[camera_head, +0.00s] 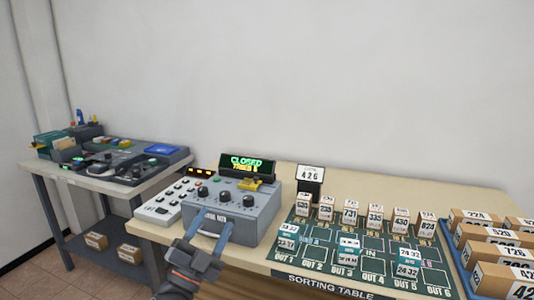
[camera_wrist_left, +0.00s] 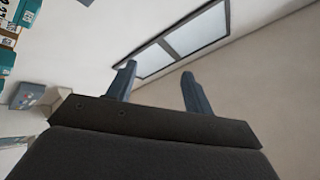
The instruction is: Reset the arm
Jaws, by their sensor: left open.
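My left gripper (camera_head: 210,238) is in the lower middle of the head view, in front of a grey control box (camera_head: 262,212) with dials. Its two fingers are apart with nothing between them. Whether the fingers touch the box front cannot be told from the head view. In the left wrist view the gripper (camera_wrist_left: 160,82) shows both blue-grey fingers spread, with only wall and a window-like panel behind them. My right gripper is not in view.
The box has a lit "CLOSED" display (camera_head: 247,165) and a white keypad (camera_head: 170,200) beside it. A green sorting mat (camera_head: 300,262) with several small numbered blocks lies right of it. Parcels in a blue tray (camera_head: 461,262) stand far right. A side table (camera_head: 100,181) is at left.

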